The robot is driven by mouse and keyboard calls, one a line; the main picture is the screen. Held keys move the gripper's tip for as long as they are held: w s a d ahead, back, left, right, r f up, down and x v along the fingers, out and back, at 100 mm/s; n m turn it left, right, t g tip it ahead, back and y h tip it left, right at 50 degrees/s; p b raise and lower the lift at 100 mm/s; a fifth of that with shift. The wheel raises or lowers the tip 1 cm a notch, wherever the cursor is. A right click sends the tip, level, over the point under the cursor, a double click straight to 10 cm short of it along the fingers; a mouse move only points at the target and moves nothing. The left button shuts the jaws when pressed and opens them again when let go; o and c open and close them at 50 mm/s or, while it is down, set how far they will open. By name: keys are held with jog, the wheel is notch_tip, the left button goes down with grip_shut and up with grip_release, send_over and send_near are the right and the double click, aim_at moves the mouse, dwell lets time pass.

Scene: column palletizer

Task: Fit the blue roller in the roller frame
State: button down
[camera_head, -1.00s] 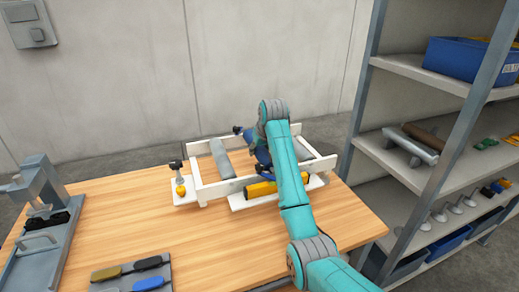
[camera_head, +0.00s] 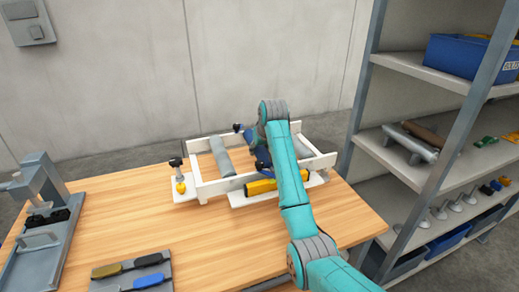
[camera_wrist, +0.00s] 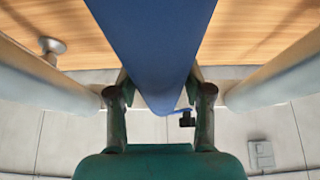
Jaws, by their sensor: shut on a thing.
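The white roller frame (camera_head: 207,190) sits at the back of the wooden table in the head view. A grey roller (camera_head: 221,157) lies across its left part. The blue roller (camera_wrist: 160,40) fills the upper middle of the wrist view, running away from my gripper. My gripper (camera_wrist: 160,98) is shut on it, one finger on each side. In the head view my teal arm reaches over the right part of the frame and hides most of the gripper and roller. Some blue (camera_head: 263,156) shows beside the arm, within the frame's outline. I cannot tell whether the roller touches the frame.
A yellow piece (camera_head: 262,186) lies at the frame's front edge. A grey press (camera_head: 38,190) and a tool tray (camera_head: 135,275) occupy the left side. Shelving (camera_head: 410,75) stands right. The table's middle is clear.

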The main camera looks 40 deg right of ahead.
jog(key=shift+c, duration=1.9)
grip_release()
jog(key=shift+f, duration=0.15)
jog(key=v, duration=1.2)
